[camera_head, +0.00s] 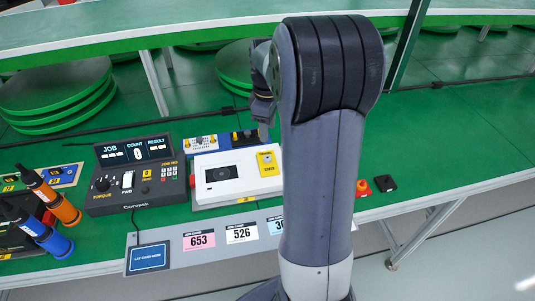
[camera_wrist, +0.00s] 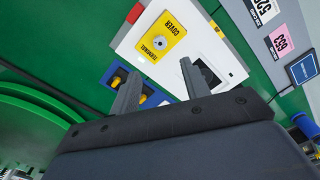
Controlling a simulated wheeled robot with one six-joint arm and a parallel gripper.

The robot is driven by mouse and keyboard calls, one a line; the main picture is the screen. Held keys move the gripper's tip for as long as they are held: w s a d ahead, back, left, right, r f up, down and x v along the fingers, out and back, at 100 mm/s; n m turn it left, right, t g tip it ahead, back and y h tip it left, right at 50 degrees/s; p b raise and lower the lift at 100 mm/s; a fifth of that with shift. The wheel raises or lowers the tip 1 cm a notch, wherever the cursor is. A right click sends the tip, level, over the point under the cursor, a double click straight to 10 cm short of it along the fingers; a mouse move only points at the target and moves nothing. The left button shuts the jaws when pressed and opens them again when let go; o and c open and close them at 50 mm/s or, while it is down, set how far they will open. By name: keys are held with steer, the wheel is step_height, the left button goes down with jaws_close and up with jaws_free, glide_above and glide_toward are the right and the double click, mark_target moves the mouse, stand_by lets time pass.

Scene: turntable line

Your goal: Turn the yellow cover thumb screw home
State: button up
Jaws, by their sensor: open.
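The yellow terminal cover (camera_head: 268,161) lies on the right part of a white box (camera_head: 222,188) on the green bench. In the wrist view the cover (camera_wrist: 170,30) has a small pale thumb screw (camera_wrist: 159,42) at its middle. The screw is too small in the head view to make out. My gripper (camera_wrist: 157,76) is open and empty, with its two fingers apart. In the wrist view the cover and screw lie beyond the fingertips, and nothing touches them. In the head view my arm hides part of the box's right side, and the gripper shows only partly behind it.
A black controller (camera_head: 135,178) with a display stands left of the box. Blue trays with yellow-topped parts (camera_head: 201,142) sit behind it. Orange and blue screwdrivers (camera_head: 55,200) stand at the far left. A red button (camera_head: 362,187) lies to the right.

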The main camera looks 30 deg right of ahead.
mark_target(267, 158)
step_height(267, 158, down, 11)
steer(key=n+b, duration=0.1)
steer(key=n, duration=0.8)
steer(key=shift+n, duration=0.4)
steer(key=shift+r, duration=0.1)
